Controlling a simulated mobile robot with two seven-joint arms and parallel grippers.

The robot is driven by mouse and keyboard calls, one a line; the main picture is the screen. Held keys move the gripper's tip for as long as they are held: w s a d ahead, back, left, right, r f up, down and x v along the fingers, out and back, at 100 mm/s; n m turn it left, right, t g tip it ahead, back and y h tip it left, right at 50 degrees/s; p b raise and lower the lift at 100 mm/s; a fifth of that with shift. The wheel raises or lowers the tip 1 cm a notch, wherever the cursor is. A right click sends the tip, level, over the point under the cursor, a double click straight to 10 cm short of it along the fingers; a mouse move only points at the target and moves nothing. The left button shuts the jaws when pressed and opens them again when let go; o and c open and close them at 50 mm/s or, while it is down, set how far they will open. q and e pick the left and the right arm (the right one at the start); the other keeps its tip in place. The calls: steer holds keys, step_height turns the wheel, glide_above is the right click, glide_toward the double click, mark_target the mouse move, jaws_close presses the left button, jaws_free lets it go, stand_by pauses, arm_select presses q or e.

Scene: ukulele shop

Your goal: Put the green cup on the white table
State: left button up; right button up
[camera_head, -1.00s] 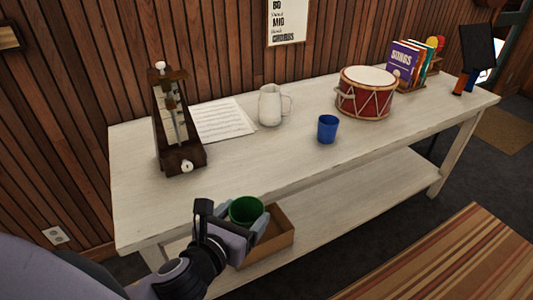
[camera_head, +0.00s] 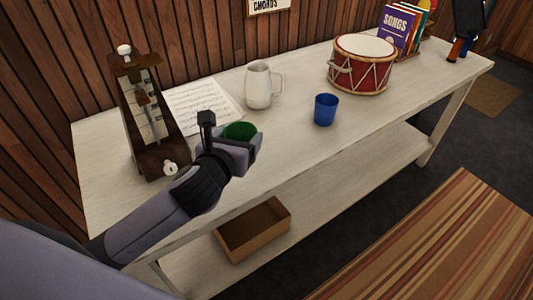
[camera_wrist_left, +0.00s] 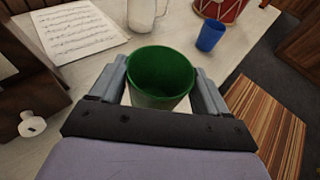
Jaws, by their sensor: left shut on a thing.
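The green cup (camera_head: 240,131) is held upright in my left gripper (camera_head: 243,143), which is shut on it. In the left wrist view the cup (camera_wrist_left: 160,76) sits between the two fingers, its open top facing the camera. In the head view the cup is in front of the sheet music and over the near part of the white table (camera_head: 285,143). The gripper hides the cup's lower part, so I cannot tell whether its base touches the tabletop. My right gripper is not in view.
A metronome (camera_head: 146,112), sheet music (camera_head: 200,104), a white pitcher (camera_head: 258,86), a blue cup (camera_head: 325,109), a red drum (camera_head: 361,65) and songbooks (camera_head: 397,28) stand on the table. A cardboard box (camera_head: 253,229) is on the lower shelf. Bare tabletop lies around the blue cup.

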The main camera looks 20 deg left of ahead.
arm_select(q)
steer(key=w+d+r+b, duration=0.2)
steer(key=w+r, duration=0.9)
steer(key=shift+w+d+r, duration=0.2)
steer(key=shift+r, duration=0.2)
step_height(320, 180, down, 15)
steer(key=shift+w+f+b, duration=0.1)
steer(key=shift+f+b, duration=0.1)
steer(key=shift+b, duration=1.05)
step_height(320, 180, down, 4)
steer(key=shift+f+b, duration=0.2)
steer(key=shift+b, duration=0.25)
steer(key=shift+r, duration=0.1)
steer(key=o, duration=1)
